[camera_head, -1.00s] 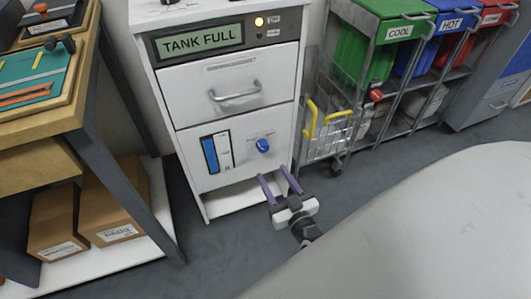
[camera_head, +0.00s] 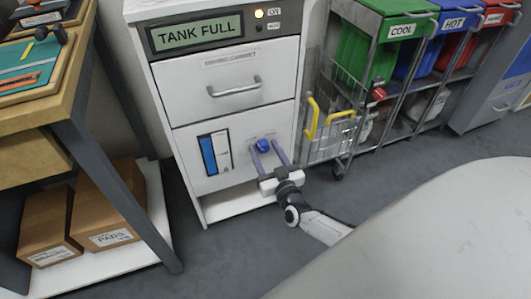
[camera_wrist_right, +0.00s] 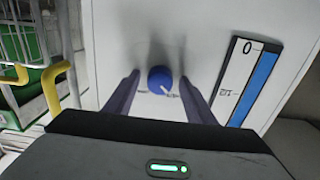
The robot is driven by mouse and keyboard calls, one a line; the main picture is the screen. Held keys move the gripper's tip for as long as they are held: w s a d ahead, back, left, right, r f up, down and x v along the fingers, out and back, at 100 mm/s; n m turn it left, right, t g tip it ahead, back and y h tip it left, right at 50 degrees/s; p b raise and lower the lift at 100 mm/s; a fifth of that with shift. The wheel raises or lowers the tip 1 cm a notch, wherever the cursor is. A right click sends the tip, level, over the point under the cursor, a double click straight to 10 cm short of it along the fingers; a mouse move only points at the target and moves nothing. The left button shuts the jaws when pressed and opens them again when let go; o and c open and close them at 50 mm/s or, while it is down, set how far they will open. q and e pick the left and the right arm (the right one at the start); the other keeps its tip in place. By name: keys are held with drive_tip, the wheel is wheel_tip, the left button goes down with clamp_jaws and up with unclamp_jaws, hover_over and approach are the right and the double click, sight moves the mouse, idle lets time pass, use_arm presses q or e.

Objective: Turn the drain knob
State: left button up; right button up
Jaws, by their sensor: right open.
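The blue drain knob (camera_head: 263,146) sits on the lower front panel of a white cabinet (camera_head: 182,155). In the right wrist view the knob (camera_wrist_right: 160,79) shows between and beyond the two fingers, with a white pointer mark on it. My right gripper (camera_head: 266,148) is open, its purple fingers pointing at the panel on either side of the knob. I cannot tell whether they touch it. The cabinet display (camera_head: 197,34) reads TANK FULL, with a lit lamp (camera_head: 259,13) beside it. A blue level gauge (camera_head: 215,153) is left of the knob. My left gripper is out of view.
A drawer handle (camera_head: 235,88) sticks out above the knob. A wire cart with a yellow handle (camera_head: 313,117) stands close on the right, before green, blue and red bins. A wooden workbench (camera_head: 60,105) and cardboard boxes (camera_head: 105,205) are on the left.

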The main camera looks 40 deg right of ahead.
drive_tip(key=shift+c, duration=0.4)
drive_tip(key=c, duration=1)
drive_tip(key=shift+o, duration=0.2)
